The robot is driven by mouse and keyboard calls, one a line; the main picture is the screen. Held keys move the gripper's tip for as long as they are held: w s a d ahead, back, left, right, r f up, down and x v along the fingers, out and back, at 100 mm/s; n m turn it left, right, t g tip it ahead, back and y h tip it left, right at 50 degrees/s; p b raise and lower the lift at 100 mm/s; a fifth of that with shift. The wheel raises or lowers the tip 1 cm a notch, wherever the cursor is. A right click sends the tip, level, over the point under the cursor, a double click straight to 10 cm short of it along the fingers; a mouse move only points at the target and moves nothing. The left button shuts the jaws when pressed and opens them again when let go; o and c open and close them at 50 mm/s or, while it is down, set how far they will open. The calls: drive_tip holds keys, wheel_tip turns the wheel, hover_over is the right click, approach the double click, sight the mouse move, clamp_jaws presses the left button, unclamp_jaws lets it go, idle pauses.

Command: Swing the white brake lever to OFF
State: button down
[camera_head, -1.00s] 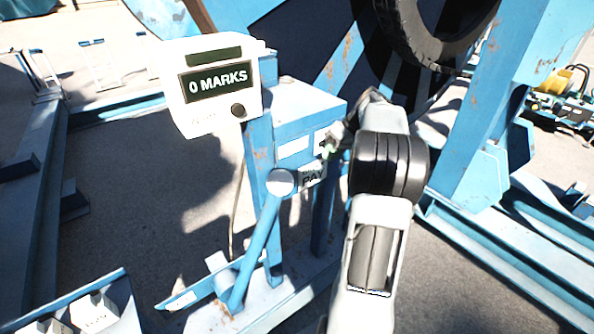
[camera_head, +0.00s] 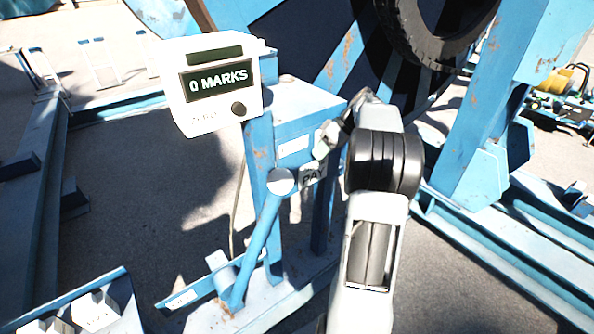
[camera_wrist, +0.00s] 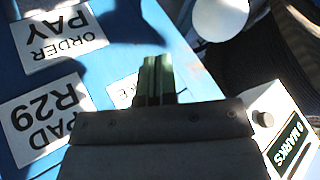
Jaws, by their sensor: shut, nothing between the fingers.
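A blue bar (camera_head: 258,245) slants up from the stand's foot to a round white end (camera_head: 281,182) in front of the blue stand. A round white thing, probably that end, shows at the top of the wrist view (camera_wrist: 220,17). I cannot tell for sure whether this is the brake lever, and no OFF mark is readable. My gripper (camera_head: 323,148) is small and partly hidden by my arm in the head view, close to the stand's labelled face, right of and above the white end. In the wrist view its fingers (camera_wrist: 156,80) are together and empty, over the blue labelled panel.
A white counter box (camera_head: 213,88) reading 0 MARKS sits left of the stand top. Labels on the stand read ORDER PAY (camera_wrist: 58,36) and PAD R29 (camera_wrist: 42,118). A large reel and black tyre (camera_head: 425,35) stand behind. Blue floor rails lie left and right.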

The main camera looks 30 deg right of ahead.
drive_tip(key=a+f+p, duration=0.1)
drive_tip(key=a+f, duration=0.3)
drive_tip(key=a, duration=0.3)
drive_tip(key=shift+w+a+f+p, duration=0.15)
drive_tip(key=shift+a+p, duration=0.2)
drive_tip(key=shift+p, duration=0.05)
